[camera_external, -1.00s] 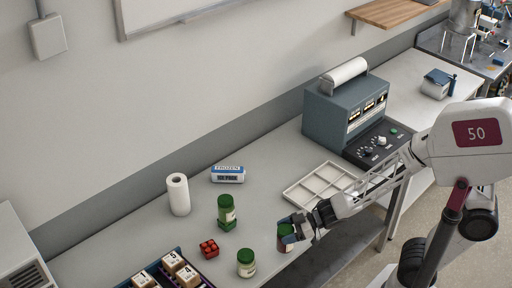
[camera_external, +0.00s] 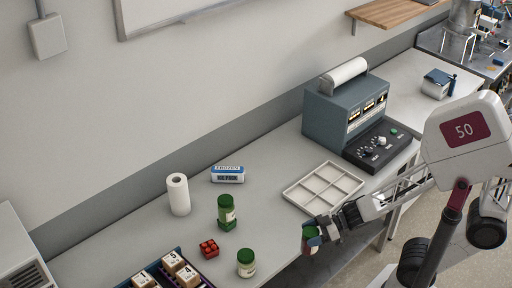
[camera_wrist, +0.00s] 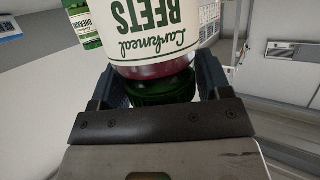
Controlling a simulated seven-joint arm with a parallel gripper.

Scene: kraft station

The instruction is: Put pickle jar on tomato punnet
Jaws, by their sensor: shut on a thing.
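My gripper (camera_external: 316,238) is shut on a beets jar (camera_external: 313,246) with a green lid, at the front edge of the bench. In the wrist view, my fingers (camera_wrist: 160,85) grip it near the lid, and its cream label (camera_wrist: 155,25) reads BEETS, upside down. A red tomato punnet (camera_external: 209,248) sits on the bench to the left. A green-lidded jar (camera_external: 246,264), perhaps the pickle jar, stands right of the punnet. Another green-lidded jar (camera_external: 227,208) stands behind it on a small green base. I cannot tell which is the pickle jar.
A white compartment tray (camera_external: 323,188) lies behind my gripper. A paper roll (camera_external: 178,195) and an ice pack box (camera_external: 228,174) stand at the back. A crate of numbered boxes (camera_external: 207,284) is front left. A grey-blue machine (camera_external: 342,118) stands at the right.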

